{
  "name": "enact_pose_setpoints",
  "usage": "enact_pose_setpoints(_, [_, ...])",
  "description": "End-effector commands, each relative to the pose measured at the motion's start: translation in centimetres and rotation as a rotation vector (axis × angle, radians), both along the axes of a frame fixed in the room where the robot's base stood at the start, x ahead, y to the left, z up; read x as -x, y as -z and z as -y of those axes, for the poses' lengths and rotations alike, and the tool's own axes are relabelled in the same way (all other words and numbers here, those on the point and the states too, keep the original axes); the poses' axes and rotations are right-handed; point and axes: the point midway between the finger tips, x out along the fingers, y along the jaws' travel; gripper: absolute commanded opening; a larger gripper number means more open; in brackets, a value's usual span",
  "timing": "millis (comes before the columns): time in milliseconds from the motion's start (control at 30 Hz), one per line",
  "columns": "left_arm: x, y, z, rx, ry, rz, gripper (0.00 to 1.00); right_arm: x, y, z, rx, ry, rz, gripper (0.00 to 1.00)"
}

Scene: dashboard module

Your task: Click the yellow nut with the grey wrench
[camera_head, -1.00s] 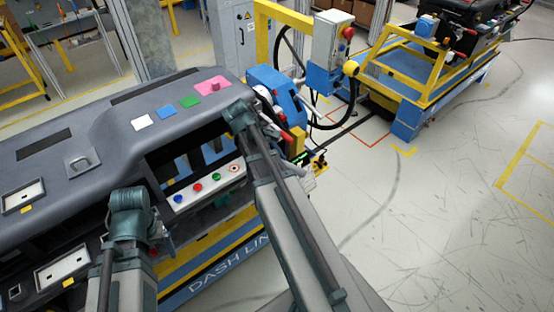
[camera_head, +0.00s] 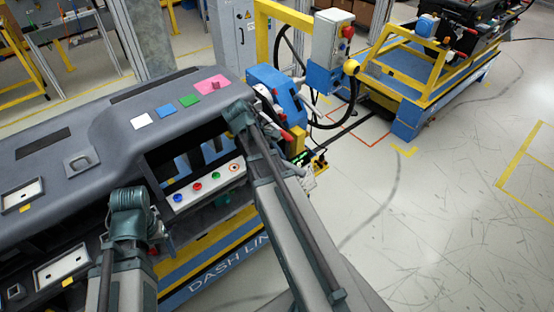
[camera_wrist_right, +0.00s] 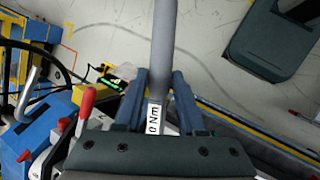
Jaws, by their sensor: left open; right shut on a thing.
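The grey wrench (camera_wrist_right: 165,45) shows in the right wrist view as a long shaft with a white "0 Nm" label. My right gripper (camera_wrist_right: 157,88) is shut on it; the wrench's far end is cut off by the top edge. In the head view my right arm reaches the right end of the dashboard, and its forearm and wrist hide most of that gripper. My left gripper (camera_head: 160,238) is open at the dashboard's front, largely hidden behind its own wrist. I cannot make out the yellow nut in either view.
The dashboard (camera_head: 95,115) carries white, blue, green and pink pads and a panel of coloured buttons (camera_head: 205,186). A blue machine with a red handle (camera_wrist_right: 86,103) stands close beside my right gripper. A yellow and blue cart (camera_head: 430,85) is behind. The floor at right is clear.

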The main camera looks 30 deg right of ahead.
Motion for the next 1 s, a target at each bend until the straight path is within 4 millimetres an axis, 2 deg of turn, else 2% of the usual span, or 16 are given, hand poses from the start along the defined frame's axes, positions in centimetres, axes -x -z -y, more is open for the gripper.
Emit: enact_pose_setpoints(1000, [0.0, 0.57, -0.01, 0.0, 0.0, 0.0, 0.87, 0.07, 0.57, -0.21, 0.001, 0.021, 0.0, 0.0])
